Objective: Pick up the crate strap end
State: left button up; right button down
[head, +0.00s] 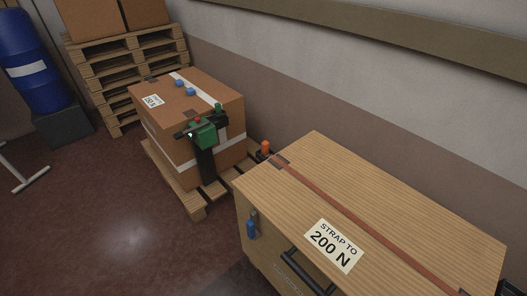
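A wooden crate (380,190) stands at the lower right with a white label (334,246) reading "STRAP TO 200 N". A reddish-brown strap (365,219) runs lengthwise across its top, from a dark fitting (281,162) at the far left corner to another dark fitting at the lower right. A small blue piece (251,230) with a dark part above it sits at the crate's left side. I cannot tell which piece is the free strap end. Neither of my grippers shows in the head view.
A white-banded cardboard box (185,140) stands on a pallet (187,194), with a green and black tool (205,134) at its front. A black bar (305,272) is at the crate's front. Stacked pallets (110,66) and a blue drum (30,65) stand behind. The left floor is mostly clear.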

aim_at(265, 145)
jog(key=i+j+z, duration=0.4)
jog(key=j+z, duration=0.15)
jog(key=i+j+z, duration=0.25)
jog(key=j+z, duration=0.3)
jog(key=j, duration=0.15)
